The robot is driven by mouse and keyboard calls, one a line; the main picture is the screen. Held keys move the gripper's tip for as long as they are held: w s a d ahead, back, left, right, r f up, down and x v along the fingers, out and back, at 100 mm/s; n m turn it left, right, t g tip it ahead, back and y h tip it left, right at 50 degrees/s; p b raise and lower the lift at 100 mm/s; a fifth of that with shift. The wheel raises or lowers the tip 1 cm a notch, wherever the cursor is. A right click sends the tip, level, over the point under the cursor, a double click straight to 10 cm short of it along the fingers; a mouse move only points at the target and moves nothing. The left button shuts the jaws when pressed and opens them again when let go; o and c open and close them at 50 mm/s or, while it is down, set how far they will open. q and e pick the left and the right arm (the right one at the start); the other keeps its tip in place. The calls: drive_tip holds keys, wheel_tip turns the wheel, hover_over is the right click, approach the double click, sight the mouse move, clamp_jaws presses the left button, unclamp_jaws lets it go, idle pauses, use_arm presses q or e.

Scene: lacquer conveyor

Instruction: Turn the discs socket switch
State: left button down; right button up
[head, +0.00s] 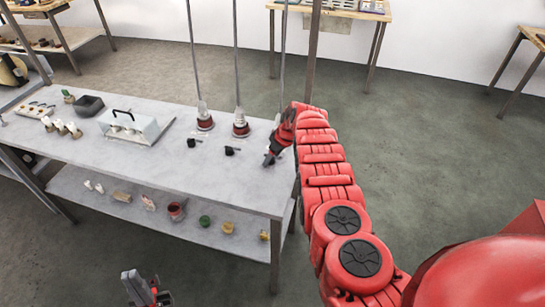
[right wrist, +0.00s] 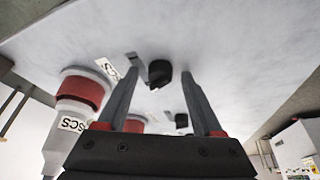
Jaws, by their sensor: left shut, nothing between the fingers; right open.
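In the right wrist view, a black switch knob (right wrist: 160,73) shows between the open fingertips of my right gripper, with visible gaps on both sides. I cannot tell how far the tips are from it. The red socket (right wrist: 83,90) beside it holds a grey plug with a partly visible label ending in "SCS". In the head view, my right gripper (head: 271,158) is low over the table's right end, hiding this knob and most of its socket. My left gripper (head: 145,288) is shut and empty at the bottom, away from the table.
Two other sockets (head: 204,121) (head: 240,126) with black knobs (head: 192,143) (head: 231,151) stand to the left on the grey table (head: 165,175). Cables rise from their plugs. Small items lie on the lower shelf (head: 120,207).

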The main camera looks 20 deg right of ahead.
clamp_jaws()
